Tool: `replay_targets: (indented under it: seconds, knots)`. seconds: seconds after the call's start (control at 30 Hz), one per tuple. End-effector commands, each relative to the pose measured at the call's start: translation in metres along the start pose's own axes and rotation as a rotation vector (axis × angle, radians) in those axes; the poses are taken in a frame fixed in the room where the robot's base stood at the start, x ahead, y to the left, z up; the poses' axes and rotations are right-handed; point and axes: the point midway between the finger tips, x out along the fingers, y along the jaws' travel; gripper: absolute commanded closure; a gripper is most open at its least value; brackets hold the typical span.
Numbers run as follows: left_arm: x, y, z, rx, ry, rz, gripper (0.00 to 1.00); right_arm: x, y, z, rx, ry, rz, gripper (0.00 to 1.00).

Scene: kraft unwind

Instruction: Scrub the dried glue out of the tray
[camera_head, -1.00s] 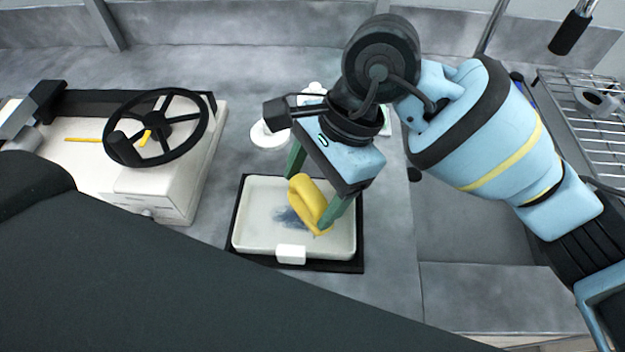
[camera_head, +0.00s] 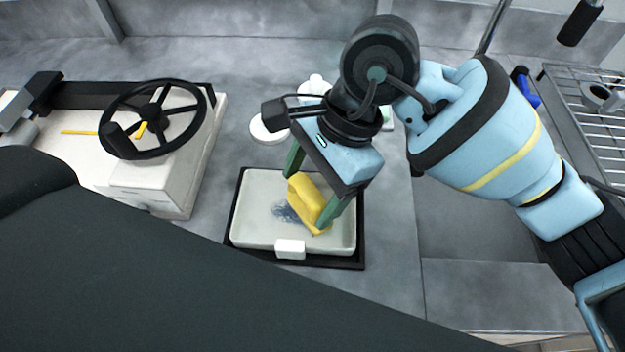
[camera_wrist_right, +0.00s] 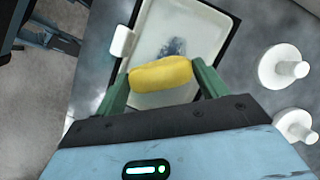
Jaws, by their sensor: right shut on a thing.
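The white tray (camera_head: 262,232) sits on a black mat (camera_head: 362,215) on the grey surface. A dark blue-grey patch of dried glue (camera_head: 284,212) marks its floor; it also shows in the right wrist view (camera_wrist_right: 173,47). My right gripper (camera_head: 314,188) is shut on a yellow sponge (camera_head: 306,199), inside the tray's outline, just right of the patch in the head view. The sponge spans both green fingers in the right wrist view (camera_wrist_right: 160,73). I cannot tell whether it touches the tray floor. My left gripper is not in view.
A white machine with a black handwheel (camera_head: 152,152) stands left of the tray. White round pieces (camera_head: 268,130) stand behind the tray, also in the wrist view (camera_wrist_right: 285,66). A wire rack (camera_head: 600,110) is at the far right. The grey surface right of the tray is clear.

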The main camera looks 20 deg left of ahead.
Motion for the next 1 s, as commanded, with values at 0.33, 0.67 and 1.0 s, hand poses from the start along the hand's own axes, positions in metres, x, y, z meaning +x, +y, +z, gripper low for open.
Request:
replay_targets:
  seconds: [0.33,0.67,1.0]
  knots:
    - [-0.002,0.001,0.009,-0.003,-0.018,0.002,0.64,0.007,-0.014,0.019,-0.002,0.000,0.000,0.46]
    - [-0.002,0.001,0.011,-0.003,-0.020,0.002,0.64,0.010,-0.020,0.026,0.000,0.000,0.000,0.46]
    - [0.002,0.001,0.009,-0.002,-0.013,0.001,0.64,0.012,-0.018,0.022,0.000,0.001,0.000,0.46]
